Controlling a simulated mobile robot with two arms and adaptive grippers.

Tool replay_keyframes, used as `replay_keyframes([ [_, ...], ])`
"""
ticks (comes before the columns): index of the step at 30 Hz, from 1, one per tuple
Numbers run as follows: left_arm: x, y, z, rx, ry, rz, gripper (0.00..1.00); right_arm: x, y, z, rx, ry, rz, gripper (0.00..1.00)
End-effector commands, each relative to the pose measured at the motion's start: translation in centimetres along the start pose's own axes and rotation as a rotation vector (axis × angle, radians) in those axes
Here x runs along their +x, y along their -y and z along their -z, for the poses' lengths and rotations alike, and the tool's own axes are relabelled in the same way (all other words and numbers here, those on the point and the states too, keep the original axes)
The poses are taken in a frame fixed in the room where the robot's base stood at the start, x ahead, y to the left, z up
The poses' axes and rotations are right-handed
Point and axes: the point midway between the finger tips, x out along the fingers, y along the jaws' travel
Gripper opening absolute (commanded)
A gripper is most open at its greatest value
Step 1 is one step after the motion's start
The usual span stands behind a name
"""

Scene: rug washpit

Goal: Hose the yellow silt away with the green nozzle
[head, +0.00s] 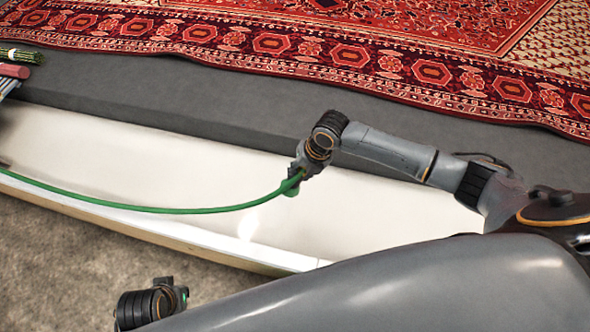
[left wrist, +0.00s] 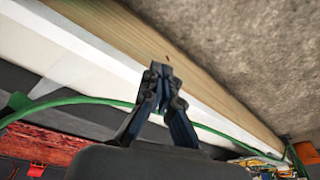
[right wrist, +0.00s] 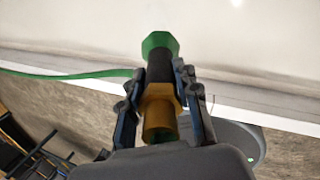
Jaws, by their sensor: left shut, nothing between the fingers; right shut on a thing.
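My right gripper (head: 297,176) is shut on the green nozzle (head: 291,190), over the white trough (head: 390,207). In the right wrist view the nozzle (right wrist: 160,43) has a green tip, a dark grip and a brass-coloured collar between the fingers. The green hose (head: 150,209) hangs from it in a curve to the left. My left gripper shows in the left wrist view (left wrist: 160,72), shut and empty, near the trough's wooden edge; its fingers are unclear in the head view. I make out no yellow silt in any view.
A red patterned rug (head: 430,70) lies on the grey ledge (head: 180,100) behind the trough. A brush-like thing (head: 20,56) and a reddish roll (head: 14,71) are at the far left. Rough brown floor (head: 60,260) is open in front.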

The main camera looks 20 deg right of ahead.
Motion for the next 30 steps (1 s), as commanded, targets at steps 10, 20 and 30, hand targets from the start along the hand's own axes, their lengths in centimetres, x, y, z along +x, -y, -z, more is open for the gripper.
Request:
replay_keyframes([
  [10,0.7,-0.1,-0.5,0.001,0.01,-0.001,0.0,-0.6,1.6,0.4,0.001,0.002,-0.001,0.0],
  [20,1.8,-0.1,-0.8,0.003,0.014,-0.002,0.0,-1.1,1.8,0.6,0.0,0.002,-0.002,0.0],
  [30,3.3,-0.1,-1.1,0.005,0.016,-0.002,0.0,-1.6,1.7,0.5,0.0,0.002,-0.002,0.0],
])
